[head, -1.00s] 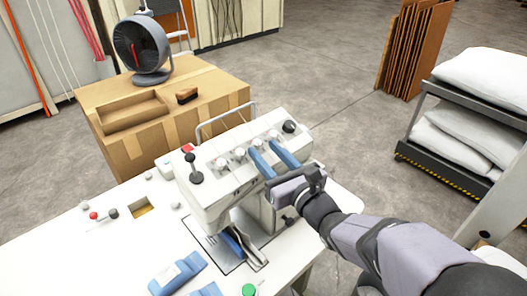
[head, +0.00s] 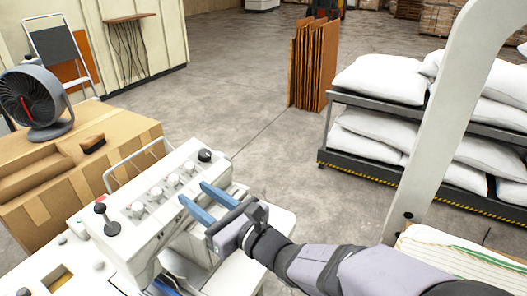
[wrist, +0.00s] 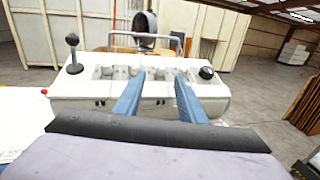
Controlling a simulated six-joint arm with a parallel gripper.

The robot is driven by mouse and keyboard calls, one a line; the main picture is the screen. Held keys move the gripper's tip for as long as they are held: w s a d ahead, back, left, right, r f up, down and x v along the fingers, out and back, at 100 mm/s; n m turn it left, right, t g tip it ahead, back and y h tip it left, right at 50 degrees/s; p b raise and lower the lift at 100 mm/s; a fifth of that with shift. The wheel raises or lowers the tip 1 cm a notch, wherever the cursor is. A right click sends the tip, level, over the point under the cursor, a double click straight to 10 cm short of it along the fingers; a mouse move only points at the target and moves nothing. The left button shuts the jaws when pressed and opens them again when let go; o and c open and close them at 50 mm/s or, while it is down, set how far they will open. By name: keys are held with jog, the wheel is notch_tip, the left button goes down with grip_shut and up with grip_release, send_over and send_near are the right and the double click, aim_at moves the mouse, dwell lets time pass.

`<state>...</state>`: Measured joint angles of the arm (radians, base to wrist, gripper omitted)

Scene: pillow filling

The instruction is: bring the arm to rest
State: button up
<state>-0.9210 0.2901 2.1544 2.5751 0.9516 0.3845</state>
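I cannot tell from these views whether the fingers touch the machine.
A cardboard box (head: 125,140) with a grey fan (head: 36,100) stands at the left. A rack (head: 345,163) with white pillows (head: 378,78) is at the right, beside a pale upright frame (head: 440,130). Brown boards (head: 312,64) stand behind. The floor between is clear.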

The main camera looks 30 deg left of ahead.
jog(key=s+d+f+n+g+h, duration=0.15)
jog(key=d+f+n+h, duration=0.25)
jog(key=d+f+n, duration=0.6)
jog(key=d+f+n+g+h, duration=0.3)
jog(key=d+f+h, duration=0.25)
jog(key=d, duration=0.85)
jog(key=d+f+n+h, duration=0.2)
jog(key=d, duration=0.7)
jog(key=s+d+f+n+h, duration=0.1)
jog(key=d+f+n+h, duration=0.1)
jog(key=d, duration=0.7)
jog(key=s+d+f+n+t+h, duration=0.1)
jog(key=d+f+n+h, duration=0.1)
jog(key=d, duration=0.7)
jog(key=shift+d+f+n+h, duration=0.3)
jog(key=shift+d+n+h, duration=0.1)
jog(key=shift+n+h, duration=0.55)
